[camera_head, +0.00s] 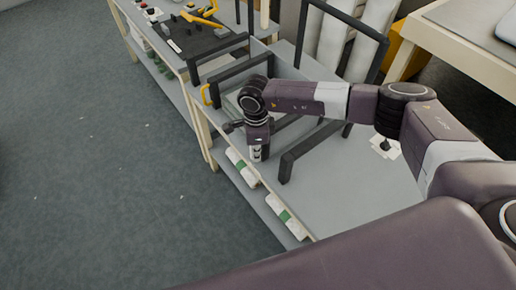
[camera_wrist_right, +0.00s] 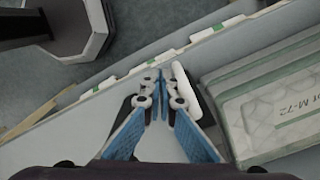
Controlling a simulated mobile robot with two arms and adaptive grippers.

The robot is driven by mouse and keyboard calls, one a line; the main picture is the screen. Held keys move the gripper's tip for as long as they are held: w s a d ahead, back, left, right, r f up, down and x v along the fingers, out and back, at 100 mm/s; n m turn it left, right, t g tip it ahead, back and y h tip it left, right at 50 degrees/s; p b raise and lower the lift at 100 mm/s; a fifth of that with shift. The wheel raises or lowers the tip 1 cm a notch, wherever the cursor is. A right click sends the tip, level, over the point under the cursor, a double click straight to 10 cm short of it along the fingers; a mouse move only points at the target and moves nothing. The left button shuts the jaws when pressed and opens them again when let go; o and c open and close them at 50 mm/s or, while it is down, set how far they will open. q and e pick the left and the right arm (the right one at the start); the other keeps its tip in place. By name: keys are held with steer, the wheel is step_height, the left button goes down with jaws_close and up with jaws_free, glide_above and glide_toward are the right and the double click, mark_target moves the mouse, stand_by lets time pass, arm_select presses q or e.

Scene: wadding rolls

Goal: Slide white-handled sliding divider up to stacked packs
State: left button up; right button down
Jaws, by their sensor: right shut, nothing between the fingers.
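My right gripper (camera_head: 257,157) points down at the near edge of the grey bench, its fingers hidden or too small to read in the head view. In the right wrist view the blue fingers (camera_wrist_right: 162,82) come together at their tips with nothing between them. The white handle (camera_wrist_right: 184,84) of the sliding divider lies just right of the fingertips, very close; I cannot tell whether they touch. A dark part of the divider (camera_wrist_right: 206,103) shows beside it. The stacked pale green packs (camera_wrist_right: 262,112), marked M-72, lie right of the handle. My left gripper is out of view.
Black upright frames (camera_head: 303,151) stand along the bench (camera_head: 345,190). White and green strips (camera_head: 283,214) show along the lower front. Tall white rolls (camera_head: 345,45) stand at the back. The bench top toward the front right looks mostly clear.

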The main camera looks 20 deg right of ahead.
steer(key=shift+w, duration=0.25)
steer(key=shift+s, duration=0.1)
steer(key=shift+s+d+p, duration=0.2)
steer(key=shift+s+p, duration=0.1)
steer(key=shift+s, duration=0.25)
steer(key=shift+s+d+p, duration=0.15)
steer(key=shift+s+p, duration=0.15)
steer(key=shift+s, duration=0.25)
step_height(320, 180, up, 9)
steer(key=p, duration=0.5)
